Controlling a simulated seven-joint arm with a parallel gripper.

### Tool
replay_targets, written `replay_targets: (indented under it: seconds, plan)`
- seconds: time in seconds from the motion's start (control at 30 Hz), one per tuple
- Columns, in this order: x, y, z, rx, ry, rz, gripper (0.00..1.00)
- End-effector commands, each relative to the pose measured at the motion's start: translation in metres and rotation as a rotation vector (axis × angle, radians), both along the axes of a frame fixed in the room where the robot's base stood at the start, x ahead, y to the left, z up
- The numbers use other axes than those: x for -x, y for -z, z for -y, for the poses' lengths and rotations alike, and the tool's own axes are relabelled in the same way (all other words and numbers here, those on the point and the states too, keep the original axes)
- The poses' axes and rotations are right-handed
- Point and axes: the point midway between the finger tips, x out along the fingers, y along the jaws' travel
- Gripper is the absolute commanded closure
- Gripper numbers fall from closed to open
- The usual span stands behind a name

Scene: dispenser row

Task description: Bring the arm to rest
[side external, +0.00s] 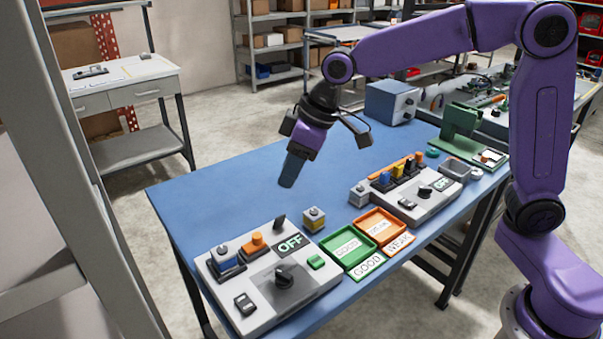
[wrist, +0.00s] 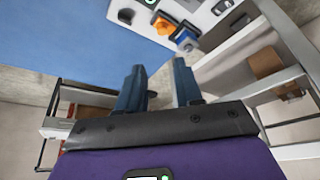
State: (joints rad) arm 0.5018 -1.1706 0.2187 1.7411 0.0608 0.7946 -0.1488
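My gripper (side external: 290,172) hangs above the blue table (side external: 225,190) in the side view, with its fingers pointing down and clear of the objects. In the wrist view my gripper (wrist: 157,78) shows two dark blue fingers with a gap between them and nothing held. The purple arm is bent, reaching over the table from the right.
A grey panel reading OFF (side external: 270,285) stands at the front left. A green tray (side external: 346,247) and an orange tray (side external: 381,226) lie beside it. A second panel (side external: 412,195) and a green press (side external: 460,130) are farther right. The table's left-rear area is bare.

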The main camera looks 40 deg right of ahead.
Motion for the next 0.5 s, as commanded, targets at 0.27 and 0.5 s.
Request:
replay_targets:
  seconds: [0.27, 0.5]
  plan:
    - [0.034, 0.004, 0.007, 0.023, -0.036, -0.028, 0.65]
    - [0.146, 0.024, 0.050, 0.119, -0.152, -0.118, 0.65]
